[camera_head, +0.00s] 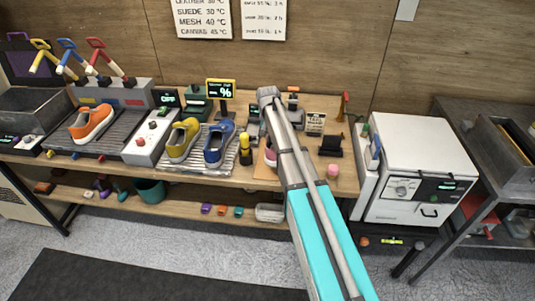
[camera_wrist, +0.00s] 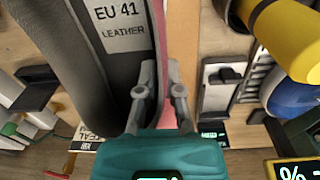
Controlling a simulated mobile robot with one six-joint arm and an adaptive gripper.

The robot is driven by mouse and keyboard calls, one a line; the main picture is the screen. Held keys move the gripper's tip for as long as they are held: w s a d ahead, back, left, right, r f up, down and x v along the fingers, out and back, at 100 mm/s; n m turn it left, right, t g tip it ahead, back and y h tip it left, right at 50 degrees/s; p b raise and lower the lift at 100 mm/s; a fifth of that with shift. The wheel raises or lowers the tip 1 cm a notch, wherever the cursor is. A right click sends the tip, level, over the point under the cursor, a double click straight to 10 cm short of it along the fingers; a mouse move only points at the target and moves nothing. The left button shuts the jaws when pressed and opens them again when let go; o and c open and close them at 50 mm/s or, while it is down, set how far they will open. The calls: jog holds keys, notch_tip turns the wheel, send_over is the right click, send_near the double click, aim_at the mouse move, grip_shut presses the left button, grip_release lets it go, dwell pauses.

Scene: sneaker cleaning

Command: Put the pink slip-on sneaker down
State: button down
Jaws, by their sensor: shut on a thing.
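The pink slip-on sneaker (camera_wrist: 158,50) fills the left and middle of the wrist view. Its grey inside carries a label reading EU 41 LEATHER, and a pink strip of its outer side shows. My gripper (camera_wrist: 162,92) is shut on the sneaker's side wall, one finger on the inside and one on the outside. In the head view only a small pink part of the sneaker (camera_head: 270,154) shows beside my arm, above the bench's right half. The gripper and most of the sneaker are hidden there. I cannot tell whether the sole touches the bench.
Yellow (camera_head: 182,140) and blue (camera_head: 218,144) sneakers stand on a ribbed rack left of my arm. An orange sneaker (camera_head: 91,122) is farther left. A yellow bottle (camera_head: 245,149) stands close to my arm. A pink round item (camera_head: 333,171) and a white machine (camera_head: 415,170) are right.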

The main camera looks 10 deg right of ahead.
jog(key=shift+f+b, duration=0.75)
jog(key=shift+f, duration=0.35)
jog(key=shift+f+b, duration=1.9)
jog(key=c, duration=0.8)
grip_release()
jog(key=shift+r, duration=0.1)
jog(key=r+p, duration=1.2)
jog(key=shift+a, duration=0.2)
